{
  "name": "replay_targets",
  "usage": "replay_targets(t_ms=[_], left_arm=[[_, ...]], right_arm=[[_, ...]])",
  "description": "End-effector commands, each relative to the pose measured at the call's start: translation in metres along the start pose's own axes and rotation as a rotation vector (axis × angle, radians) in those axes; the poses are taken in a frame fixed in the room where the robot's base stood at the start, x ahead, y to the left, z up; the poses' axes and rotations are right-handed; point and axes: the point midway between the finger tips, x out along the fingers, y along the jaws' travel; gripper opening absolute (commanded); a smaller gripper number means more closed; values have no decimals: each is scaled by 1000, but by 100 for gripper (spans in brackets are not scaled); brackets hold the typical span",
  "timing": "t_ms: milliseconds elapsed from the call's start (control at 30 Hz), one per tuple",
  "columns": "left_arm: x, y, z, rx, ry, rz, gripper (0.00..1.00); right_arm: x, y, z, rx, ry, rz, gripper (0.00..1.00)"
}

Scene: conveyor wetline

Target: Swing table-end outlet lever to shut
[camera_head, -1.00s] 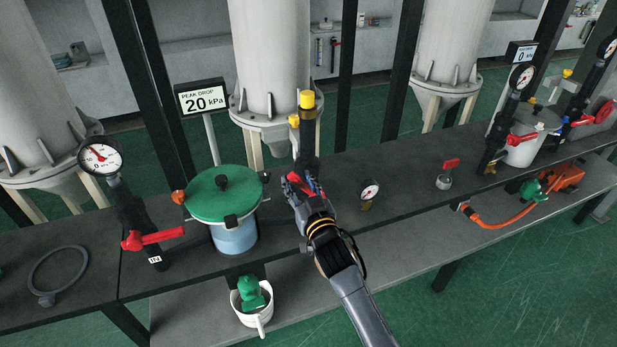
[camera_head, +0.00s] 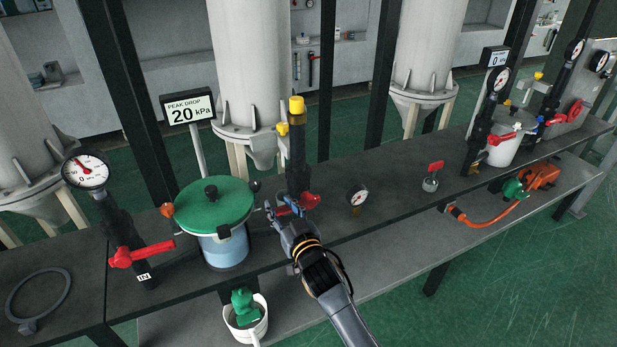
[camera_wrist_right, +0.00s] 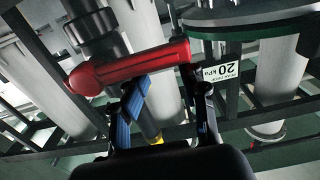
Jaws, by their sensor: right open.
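A red lever (camera_head: 308,201) sits low on the dark upright pipe (camera_head: 297,155) with a yellow cap, just right of the green-lidded vessel (camera_head: 215,203). My right gripper (camera_head: 281,212) is open at the left part of this lever. In the right wrist view the red lever (camera_wrist_right: 140,64) lies crosswise at the open blue-padded fingers (camera_wrist_right: 170,100); I cannot tell whether they touch it. Another red lever (camera_head: 142,253) is on the pipe marked IN, left of the vessel. My left gripper is not in view.
A small gauge (camera_head: 357,196) stands right of my right gripper. A display (camera_head: 188,106) reading 20 kPa is behind the vessel. A white jug (camera_head: 245,326) with a green thing in it is on the lower shelf. The dark bench (camera_head: 395,189) is clear between the gauge and the red tag.

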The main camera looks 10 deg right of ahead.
Motion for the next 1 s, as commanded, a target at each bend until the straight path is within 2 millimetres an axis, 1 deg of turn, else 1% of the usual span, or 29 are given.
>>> replay_targets(t_ms=[33,167,400,800,1000], left_arm=[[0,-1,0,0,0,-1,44],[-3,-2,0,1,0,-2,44],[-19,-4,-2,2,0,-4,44],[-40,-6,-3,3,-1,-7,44],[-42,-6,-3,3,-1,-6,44]], right_arm=[[-1,1,6,-1,-12,3,44],[-4,1,5,-1,-12,3,44],[-27,1,3,0,-14,2,44],[-64,1,0,0,-4,1,44],[-70,1,0,-1,0,0,44]])
